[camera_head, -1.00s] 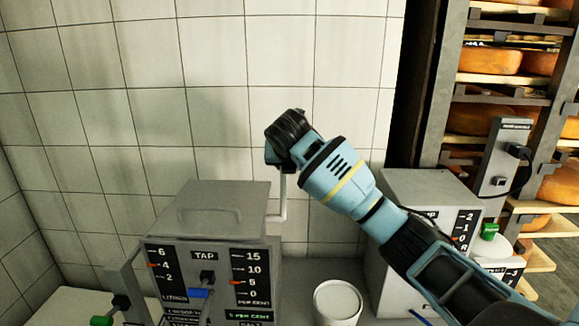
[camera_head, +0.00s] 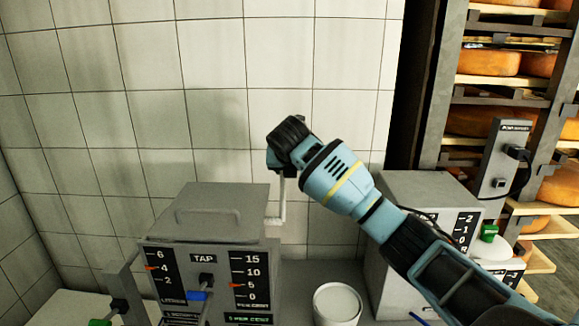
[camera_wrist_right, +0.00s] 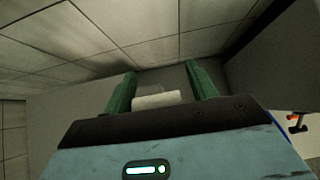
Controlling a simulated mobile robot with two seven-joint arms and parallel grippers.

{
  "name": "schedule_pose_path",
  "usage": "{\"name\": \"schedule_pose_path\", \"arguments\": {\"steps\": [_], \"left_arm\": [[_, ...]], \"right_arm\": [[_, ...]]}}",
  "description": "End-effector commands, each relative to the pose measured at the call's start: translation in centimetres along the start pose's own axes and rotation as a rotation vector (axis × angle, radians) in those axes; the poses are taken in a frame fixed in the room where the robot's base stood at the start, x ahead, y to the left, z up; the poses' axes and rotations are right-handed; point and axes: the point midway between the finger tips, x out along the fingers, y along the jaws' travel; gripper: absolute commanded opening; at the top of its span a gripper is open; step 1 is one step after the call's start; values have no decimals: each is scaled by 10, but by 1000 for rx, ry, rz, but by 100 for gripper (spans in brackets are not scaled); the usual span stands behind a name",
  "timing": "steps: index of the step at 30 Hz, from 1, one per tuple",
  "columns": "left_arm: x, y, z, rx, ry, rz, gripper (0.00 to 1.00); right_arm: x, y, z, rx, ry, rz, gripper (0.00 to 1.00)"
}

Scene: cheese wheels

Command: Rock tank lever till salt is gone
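The grey tank (camera_head: 220,213) stands at lower left in the head view. Its front has a tap (camera_head: 206,281) with a blue piece and two scales with orange pointers. The left scale, marked litres, reads about 4. The right scale (camera_head: 250,275), marked per cent, reads about 5. The pale lever (camera_head: 282,203) rises from the tank's right side. My right gripper (camera_head: 277,160) is at its top. In the right wrist view the green fingers (camera_wrist_right: 160,85) are around the pale lever handle (camera_wrist_right: 155,101). My left gripper is out of view.
A white round tub (camera_head: 337,303) stands right of the tank. A second grey box (camera_head: 425,195) with a scale is behind my right arm. Shelves of cheese wheels (camera_head: 488,62) stand at right, and a tiled wall is behind.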

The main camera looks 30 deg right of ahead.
Motion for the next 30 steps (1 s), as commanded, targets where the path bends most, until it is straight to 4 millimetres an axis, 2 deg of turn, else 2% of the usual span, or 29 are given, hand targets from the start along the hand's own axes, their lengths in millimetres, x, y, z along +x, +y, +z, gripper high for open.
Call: {"name": "schedule_pose_path", "arguments": {"steps": [11, 14, 24, 30], "left_arm": [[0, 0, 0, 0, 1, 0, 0], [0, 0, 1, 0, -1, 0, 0], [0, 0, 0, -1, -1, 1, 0], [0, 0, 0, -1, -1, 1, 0]], "right_arm": [[-7, 3, 3, 2, -7, 10, 62], [-17, 2, 3, 1, -8, 10, 62], [-68, 0, 3, 1, -6, 7, 62], [-79, 0, 2, 2, -4, 6, 62]]}}
